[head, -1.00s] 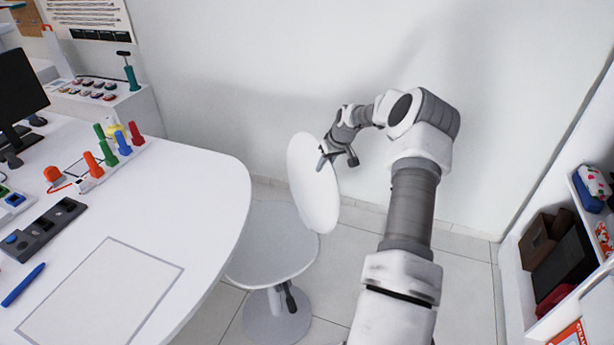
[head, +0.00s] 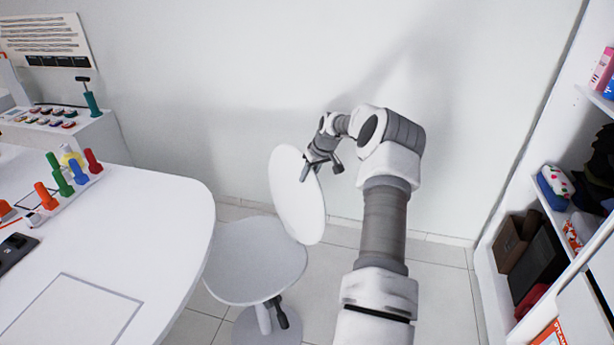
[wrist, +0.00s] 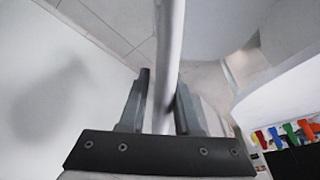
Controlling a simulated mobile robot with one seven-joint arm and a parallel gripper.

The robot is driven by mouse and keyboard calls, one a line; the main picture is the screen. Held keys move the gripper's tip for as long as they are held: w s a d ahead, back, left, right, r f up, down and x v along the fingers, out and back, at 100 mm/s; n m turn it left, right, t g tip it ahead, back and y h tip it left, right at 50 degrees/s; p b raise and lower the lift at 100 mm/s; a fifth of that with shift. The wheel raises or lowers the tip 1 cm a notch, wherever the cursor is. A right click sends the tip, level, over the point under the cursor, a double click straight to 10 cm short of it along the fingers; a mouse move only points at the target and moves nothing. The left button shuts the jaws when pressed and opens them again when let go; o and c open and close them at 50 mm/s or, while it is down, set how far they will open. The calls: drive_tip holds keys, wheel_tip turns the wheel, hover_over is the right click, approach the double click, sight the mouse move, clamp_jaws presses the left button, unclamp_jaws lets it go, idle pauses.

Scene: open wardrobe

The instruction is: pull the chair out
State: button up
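A white chair stands at the right end of the white table, with a round seat (head: 255,262) on a pedestal and an oval backrest (head: 297,200). In the head view the seat's left side is close to the table edge, and the backrest faces the table. My gripper (head: 321,165) is at the upper right rim of the backrest. In the wrist view the backrest (wrist: 168,60) shows edge-on between the two fingers (wrist: 160,95), which close around it. The chair's foot is partly cut off at the bottom.
The table (head: 150,235) carries colored pegs (head: 70,172) and devices on the left. A white wall (head: 240,110) stands close behind the chair. An open shelf (head: 490,285) with boxes and bags is on the right.

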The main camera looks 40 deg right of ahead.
drive_tip(key=shift+o, duration=1.2)
drive_tip(key=shift+d, duration=0.25)
drive_tip(key=shift+o, duration=0.4)
drive_tip(key=shift+a, duration=0.1)
drive_tip(key=shift+r, duration=0.1)
drive_tip(key=b+v, duration=0.1)
drive_tip(key=v, duration=1.6)
drive_tip(key=shift+s+r, duration=0.1)
